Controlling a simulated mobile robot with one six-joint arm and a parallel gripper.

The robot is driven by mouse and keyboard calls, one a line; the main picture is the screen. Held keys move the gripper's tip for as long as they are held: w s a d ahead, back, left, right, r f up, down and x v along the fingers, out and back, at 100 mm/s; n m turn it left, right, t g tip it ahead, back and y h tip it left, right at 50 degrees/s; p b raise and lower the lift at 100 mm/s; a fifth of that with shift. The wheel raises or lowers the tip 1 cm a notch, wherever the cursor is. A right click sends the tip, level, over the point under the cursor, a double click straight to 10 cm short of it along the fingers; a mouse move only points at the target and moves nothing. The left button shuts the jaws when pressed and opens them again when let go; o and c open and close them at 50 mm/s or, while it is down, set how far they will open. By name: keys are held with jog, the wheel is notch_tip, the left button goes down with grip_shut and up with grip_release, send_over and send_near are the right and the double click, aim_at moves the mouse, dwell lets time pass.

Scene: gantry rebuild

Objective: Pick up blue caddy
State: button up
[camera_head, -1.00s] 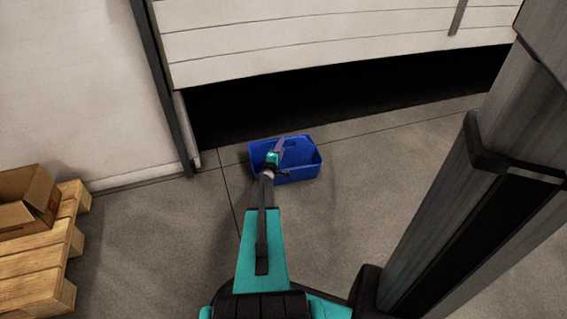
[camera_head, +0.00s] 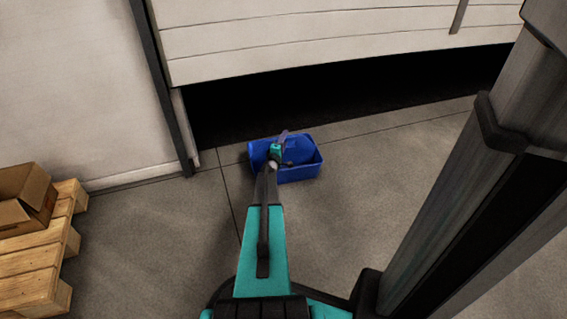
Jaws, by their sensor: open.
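The blue caddy (camera_head: 303,171) is an open-topped blue bin on the concrete floor, in the middle of the head view, just in front of the dark gap under the shutter. My gripper (camera_head: 284,141) is over the caddy's left and middle part, with its jaws open. My arm and gripper hide part of the caddy's left side and inside. I cannot tell whether the gripper touches the caddy or how high it is above it.
A partly raised white slatted shutter (camera_head: 330,35) spans the back, with a dark opening below. A wooden pallet (camera_head: 38,262) with an open cardboard box (camera_head: 24,200) stands at the left. The floor (camera_head: 150,240) around the caddy is clear.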

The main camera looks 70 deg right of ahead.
dwell(0.4)
grip_shut()
dwell(1.2)
jog(key=shift+r, duration=0.15)
